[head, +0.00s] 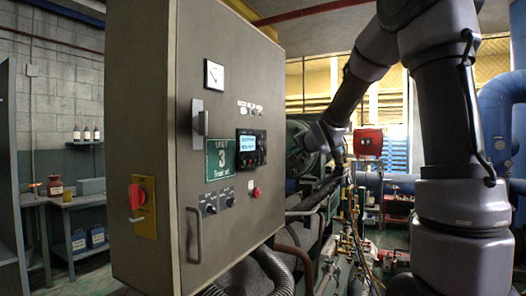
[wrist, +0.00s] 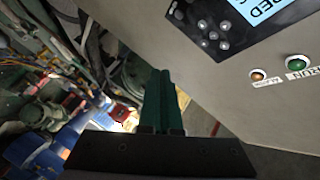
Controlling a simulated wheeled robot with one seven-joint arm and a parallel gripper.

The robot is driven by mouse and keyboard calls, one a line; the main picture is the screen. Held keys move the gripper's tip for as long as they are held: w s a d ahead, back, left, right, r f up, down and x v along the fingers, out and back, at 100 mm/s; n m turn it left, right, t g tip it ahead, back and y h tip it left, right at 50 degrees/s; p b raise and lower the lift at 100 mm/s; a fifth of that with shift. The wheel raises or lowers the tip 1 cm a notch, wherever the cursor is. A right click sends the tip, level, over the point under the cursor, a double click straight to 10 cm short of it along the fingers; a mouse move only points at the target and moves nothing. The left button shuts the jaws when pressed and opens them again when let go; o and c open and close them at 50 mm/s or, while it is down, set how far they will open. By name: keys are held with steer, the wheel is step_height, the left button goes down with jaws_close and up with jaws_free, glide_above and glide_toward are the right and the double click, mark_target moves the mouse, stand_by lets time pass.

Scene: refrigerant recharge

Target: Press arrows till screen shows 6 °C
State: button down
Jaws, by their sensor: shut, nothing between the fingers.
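The control panel has a dark display unit (head: 251,148) on the grey cabinet door, with a lit blue-white screen (head: 248,143). Its text is too small to read in the head view. In the wrist view the screen (wrist: 252,10) is cut by the top edge, showing only a few letters and no temperature. Several round grey buttons (wrist: 210,31) form a cluster beside the screen. My gripper (wrist: 153,72) shows as two green fingers closed together, empty, to the left of and below the buttons in the wrist view, apart from them.
A green lamp (wrist: 297,62) and an orange lamp (wrist: 258,75) sit on the door. The cabinet also has a red rotary switch (head: 138,196), a vertical handle (head: 194,235) and a red button (head: 256,192). Pipes and hoses (head: 340,262) crowd the floor to the right.

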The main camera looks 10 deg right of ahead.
steer(key=w+a, duration=0.5)
steer(key=a, duration=0.2)
steer(key=shift+w+a, duration=0.1)
steer(key=shift+a, duration=0.05)
stand_by(2.1)
steer(key=shift+w+a, duration=0.2)
steer(key=shift+a, duration=0.05)
steer(key=shift+w+a, duration=0.2)
steer(key=shift+a, duration=0.05)
stand_by(0.6)
stand_by(0.4)
steer(key=shift+s+d, duration=0.45)
steer(key=shift+d, duration=0.1)
steer(key=shift+d, duration=0.1)
steer(key=shift+s+d, duration=0.75)
steer(key=shift+d, duration=0.25)
steer(key=shift+s+d, duration=0.75)
steer(key=shift+d, duration=0.2)
stand_by(1.0)
